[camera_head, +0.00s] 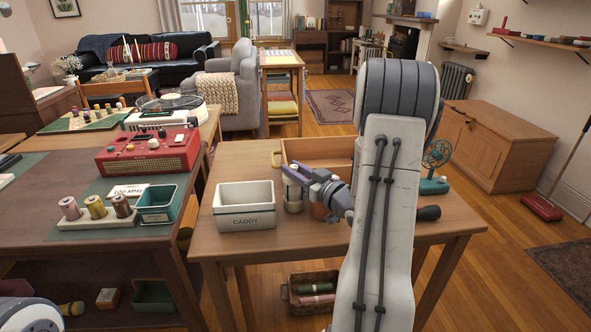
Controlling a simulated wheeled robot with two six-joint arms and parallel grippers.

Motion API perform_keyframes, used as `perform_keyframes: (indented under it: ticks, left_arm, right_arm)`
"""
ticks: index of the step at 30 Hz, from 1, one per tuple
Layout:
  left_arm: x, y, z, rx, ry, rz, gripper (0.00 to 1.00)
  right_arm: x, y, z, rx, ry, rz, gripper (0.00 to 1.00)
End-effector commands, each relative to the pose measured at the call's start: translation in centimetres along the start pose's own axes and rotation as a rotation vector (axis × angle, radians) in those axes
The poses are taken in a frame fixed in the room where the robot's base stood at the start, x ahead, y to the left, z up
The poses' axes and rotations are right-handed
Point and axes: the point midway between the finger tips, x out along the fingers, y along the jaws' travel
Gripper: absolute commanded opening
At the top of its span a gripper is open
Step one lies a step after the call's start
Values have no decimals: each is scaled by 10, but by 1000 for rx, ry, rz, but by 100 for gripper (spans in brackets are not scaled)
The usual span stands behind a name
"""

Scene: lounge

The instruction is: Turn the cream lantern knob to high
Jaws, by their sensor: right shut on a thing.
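The cream lantern (293,195) stands on the wooden table, right of the white caddy. It is a small upright cylinder, partly hidden by my right gripper. My right gripper (296,174) comes in from the right at the lantern's upper part. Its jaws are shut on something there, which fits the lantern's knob. The knob itself and its setting are hidden behind the fingers. My left gripper is not in view; only a part of my left arm shows at the bottom left corner.
The white caddy (246,214) stands just left of the lantern. An orange container (320,210) is partly hidden under my right wrist. A wooden box (320,150) lies behind, and a green fan (435,160) stands right of my arm. A red radio (148,152) is on the left desk.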

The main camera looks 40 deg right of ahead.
Motion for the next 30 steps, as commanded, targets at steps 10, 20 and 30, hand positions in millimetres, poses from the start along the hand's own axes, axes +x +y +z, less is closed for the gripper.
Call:
perform_keyframes:
  ticks: [10, 20, 30]
  left_arm:
    - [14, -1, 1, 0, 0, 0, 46]
    - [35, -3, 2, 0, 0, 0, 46]
    - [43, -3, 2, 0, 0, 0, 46]
  right_arm:
    - [0, -2, 2, -1, 2, 174, 0]
    - [2, -5, 2, 0, 2, 470, 0]
    - [3, -5, 0, 1, 0, 793, 0]
